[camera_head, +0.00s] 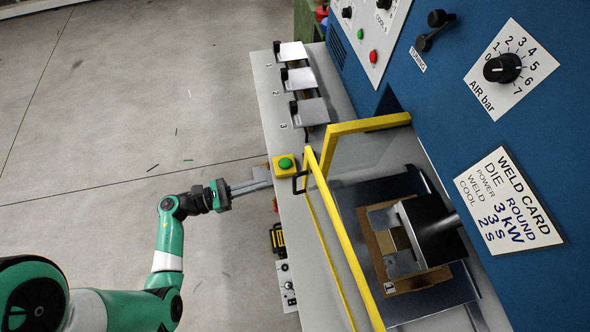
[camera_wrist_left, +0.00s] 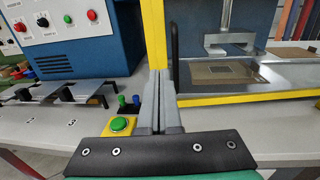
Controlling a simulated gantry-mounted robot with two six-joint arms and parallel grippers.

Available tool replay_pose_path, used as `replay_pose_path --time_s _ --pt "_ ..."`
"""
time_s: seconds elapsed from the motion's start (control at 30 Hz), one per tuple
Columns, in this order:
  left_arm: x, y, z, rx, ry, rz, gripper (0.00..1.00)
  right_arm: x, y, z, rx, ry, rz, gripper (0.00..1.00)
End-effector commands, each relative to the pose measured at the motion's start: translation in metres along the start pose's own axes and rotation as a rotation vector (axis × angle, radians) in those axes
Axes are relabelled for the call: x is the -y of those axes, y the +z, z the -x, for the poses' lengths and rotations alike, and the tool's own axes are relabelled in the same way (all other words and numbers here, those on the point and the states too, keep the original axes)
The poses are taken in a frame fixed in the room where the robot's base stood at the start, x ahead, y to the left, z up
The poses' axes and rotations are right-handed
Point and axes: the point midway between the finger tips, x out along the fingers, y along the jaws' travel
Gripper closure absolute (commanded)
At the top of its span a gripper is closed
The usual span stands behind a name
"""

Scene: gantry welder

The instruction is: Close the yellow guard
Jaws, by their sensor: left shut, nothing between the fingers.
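The yellow guard (camera_head: 343,237) is a yellow frame with a clear panel at the front of the blue machine. Its black handle (camera_head: 299,184) is on the near side, next to a green button on a yellow box (camera_head: 284,164). In the left wrist view the guard's yellow upright (camera_wrist_left: 154,30) and the handle (camera_wrist_left: 175,55) stand just beyond my fingers. My left gripper (camera_head: 264,180) is shut and empty, at the bench's left edge, a little left of the handle. In the left wrist view its fingertips (camera_wrist_left: 162,76) overlap the upright; contact cannot be told. My right gripper is not in view.
Behind the guard, a metal press head (camera_head: 425,230) stands over a brown plate (camera_head: 385,265). Several grey flaps (camera_head: 308,110) line the bench's far end. A control box (camera_head: 287,285) sits on the bench's near side. Open floor lies left.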

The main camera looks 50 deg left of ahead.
Motion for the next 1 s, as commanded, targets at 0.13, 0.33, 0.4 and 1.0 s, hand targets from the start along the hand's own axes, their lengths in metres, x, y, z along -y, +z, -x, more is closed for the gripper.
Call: replay_pose_path --time_s 0.13,0.33,0.4,1.0 --pt "0.002 0.001 -0.035 0.000 -0.009 -0.001 1.00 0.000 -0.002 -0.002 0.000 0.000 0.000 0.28" --pt "0.002 0.000 -0.076 0.001 -0.007 0.000 1.00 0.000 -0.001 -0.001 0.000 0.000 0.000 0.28" --pt "0.001 0.000 -0.087 0.000 -0.005 0.000 1.00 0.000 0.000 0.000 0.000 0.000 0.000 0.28" --pt "-0.001 0.000 -0.103 0.001 -0.004 0.000 1.00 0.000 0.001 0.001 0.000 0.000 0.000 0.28"
